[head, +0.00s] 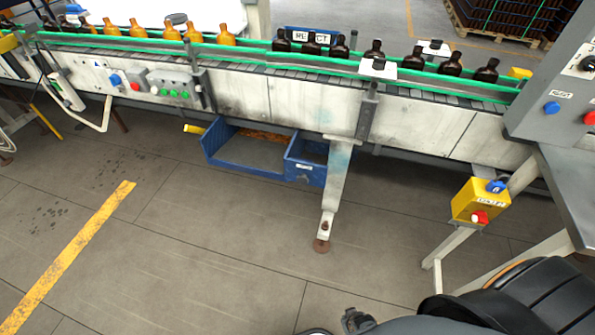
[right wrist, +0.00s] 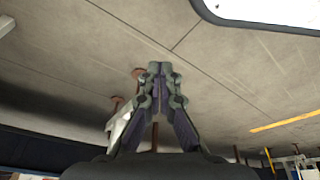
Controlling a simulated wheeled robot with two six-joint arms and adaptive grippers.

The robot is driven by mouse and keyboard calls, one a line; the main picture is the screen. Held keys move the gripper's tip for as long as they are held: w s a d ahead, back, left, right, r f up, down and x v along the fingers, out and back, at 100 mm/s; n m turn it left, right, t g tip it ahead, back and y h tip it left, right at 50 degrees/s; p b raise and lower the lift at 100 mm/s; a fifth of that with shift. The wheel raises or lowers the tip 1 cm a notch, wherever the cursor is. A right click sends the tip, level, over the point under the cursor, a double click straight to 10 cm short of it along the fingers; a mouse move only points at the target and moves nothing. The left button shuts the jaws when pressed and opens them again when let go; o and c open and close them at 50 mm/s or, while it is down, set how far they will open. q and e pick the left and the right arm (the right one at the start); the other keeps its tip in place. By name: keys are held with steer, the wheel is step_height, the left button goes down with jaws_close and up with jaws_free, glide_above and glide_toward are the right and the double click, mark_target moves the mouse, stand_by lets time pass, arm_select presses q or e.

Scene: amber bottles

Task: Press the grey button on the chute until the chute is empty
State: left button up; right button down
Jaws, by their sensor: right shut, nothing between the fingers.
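I cannot make out a chute or a grey button on one in either view. In the head view, a blue sign (head: 297,34) reading REJECT stands behind the conveyor (head: 300,103). Dark bottles (head: 376,49) stand on the belt at centre and right, and amber bottles (head: 226,35) at left. My right gripper (right wrist: 154,68) shows in the right wrist view, fingers together and empty, with floor around the tips. My dark right arm (head: 555,300) crosses the lower right of the head view. My left gripper is not in view.
A button panel (head: 176,82) is on the conveyor front at left. A blue bin (head: 255,153) sits below the conveyor. A yellow box (head: 480,203) with red and blue buttons and a grey cabinet (head: 553,85) stand at right. The floor in front is clear.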

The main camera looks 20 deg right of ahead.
mark_target(303, 178)
steer(key=w+a+r+m+t+y, duration=0.1)
steer(key=w+a+r+t, duration=0.4)
steer(key=w, duration=0.6)
steer(key=w+a+r, duration=0.3)
steer(key=w+r, duration=0.5)
steer(key=w, duration=0.2)
steer(key=w+a+r+t, duration=0.1)
steer(key=w+r+t, duration=0.1)
steer(key=w+r, duration=0.4)
steer(key=w+r+m+t+b, duration=0.1)
steer(key=w+r, duration=0.4)
steer(key=r, duration=0.5)
steer(key=shift+w+a+r+t, duration=0.3)
steer(key=shift+w+a+t, duration=0.05)
steer(key=shift+t, duration=0.25)
steer(key=shift+w, duration=0.1)
steer(key=w+d+b, duration=0.4)
steer(key=w+d, duration=0.1)
steer(key=w, duration=0.2)
steer(key=shift+w, duration=0.2)
